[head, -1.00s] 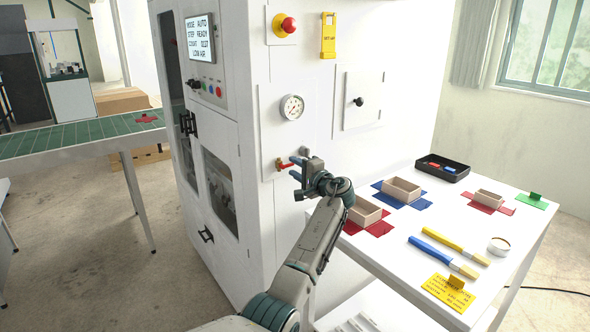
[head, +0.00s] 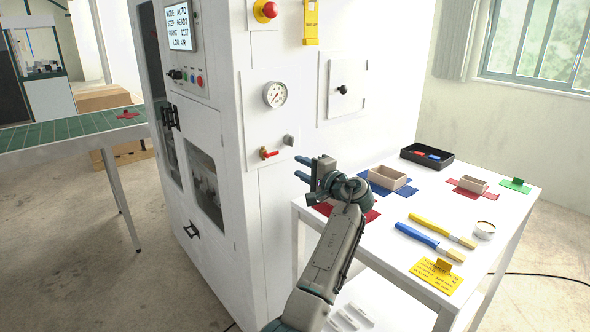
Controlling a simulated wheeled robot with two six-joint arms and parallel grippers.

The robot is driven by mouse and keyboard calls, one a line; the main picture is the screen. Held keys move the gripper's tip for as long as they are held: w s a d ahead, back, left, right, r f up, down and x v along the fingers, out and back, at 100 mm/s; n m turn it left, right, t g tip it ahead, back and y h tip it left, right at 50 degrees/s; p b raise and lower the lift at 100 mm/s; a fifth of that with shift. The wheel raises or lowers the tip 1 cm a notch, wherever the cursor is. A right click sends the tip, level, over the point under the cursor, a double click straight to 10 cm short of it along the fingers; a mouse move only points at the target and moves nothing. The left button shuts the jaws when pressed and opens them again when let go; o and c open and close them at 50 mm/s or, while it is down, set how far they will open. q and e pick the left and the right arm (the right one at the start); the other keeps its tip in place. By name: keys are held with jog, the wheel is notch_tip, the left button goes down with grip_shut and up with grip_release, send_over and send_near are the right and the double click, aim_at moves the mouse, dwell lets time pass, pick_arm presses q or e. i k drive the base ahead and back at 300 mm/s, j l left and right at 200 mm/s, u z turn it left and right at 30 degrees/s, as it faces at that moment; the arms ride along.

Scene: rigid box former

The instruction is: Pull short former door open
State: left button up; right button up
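The white box former (head: 222,120) stands in the middle. Its front has a shorter windowed door (head: 212,145) below the control panel and a tall narrow windowed door (head: 151,65) at the left; both look closed. Two black handles (head: 170,117) sit side by side where these doors meet. Another black handle (head: 191,231) is lower on the front.
The machine's side carries a gauge (head: 275,94), a red-handled valve (head: 268,153) and a small black-knobbed panel (head: 347,88). A white table (head: 391,262) with boxes, card blanks and brushes stands at right. A green conveyor (head: 62,132) is at left. Floor before the machine is clear.

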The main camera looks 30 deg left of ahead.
aim_at(200, 124)
jog(key=u, duration=1.5)
